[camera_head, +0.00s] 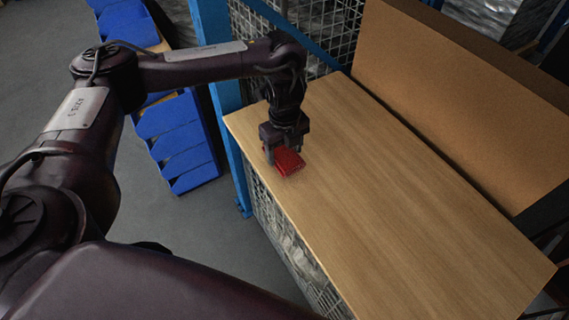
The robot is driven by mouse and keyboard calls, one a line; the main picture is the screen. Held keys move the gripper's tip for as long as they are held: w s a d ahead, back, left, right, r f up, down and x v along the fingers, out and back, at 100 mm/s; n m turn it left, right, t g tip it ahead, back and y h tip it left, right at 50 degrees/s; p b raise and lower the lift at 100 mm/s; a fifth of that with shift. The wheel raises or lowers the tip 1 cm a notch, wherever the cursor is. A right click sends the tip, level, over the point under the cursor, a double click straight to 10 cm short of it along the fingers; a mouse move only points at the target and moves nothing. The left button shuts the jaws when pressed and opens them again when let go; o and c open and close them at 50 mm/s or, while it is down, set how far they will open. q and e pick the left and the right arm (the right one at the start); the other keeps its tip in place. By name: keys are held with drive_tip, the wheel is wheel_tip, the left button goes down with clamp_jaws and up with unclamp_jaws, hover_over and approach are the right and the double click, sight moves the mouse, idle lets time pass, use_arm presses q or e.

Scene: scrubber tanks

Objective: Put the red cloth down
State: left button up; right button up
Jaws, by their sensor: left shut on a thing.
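The red cloth (289,162) is a small, folded-looking red piece near the left edge of the wooden table top (400,210). My left gripper (285,150) points down and is shut on the cloth. The gripper hides part of it. The cloth is at or just above the table surface; I cannot tell whether it touches. My right gripper is not in view.
The table is bare to the right of the cloth. A brown board (460,95) stands along its back edge. A blue post (228,110) and wire mesh (335,30) stand at the left end. Blue bins (180,140) stand on the floor beyond.

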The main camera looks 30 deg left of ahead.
sight(284, 154)
use_arm(q)
drive_tip(key=shift+f, duration=0.45)
wheel_tip(284, 154, down, 3)
drive_tip(key=shift+s+r+b, duration=0.1)
drive_tip(key=shift+b, duration=0.7)
drive_tip(key=shift+f, duration=0.25)
drive_tip(key=shift+s+f, duration=0.1)
drive_tip(key=shift+f, duration=0.1)
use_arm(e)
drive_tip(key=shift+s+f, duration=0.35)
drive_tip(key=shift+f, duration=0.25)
use_arm(q)
drive_tip(key=o, duration=1)
drive_tip(key=shift+f, duration=0.1)
drive_tip(key=shift+o, duration=0.5)
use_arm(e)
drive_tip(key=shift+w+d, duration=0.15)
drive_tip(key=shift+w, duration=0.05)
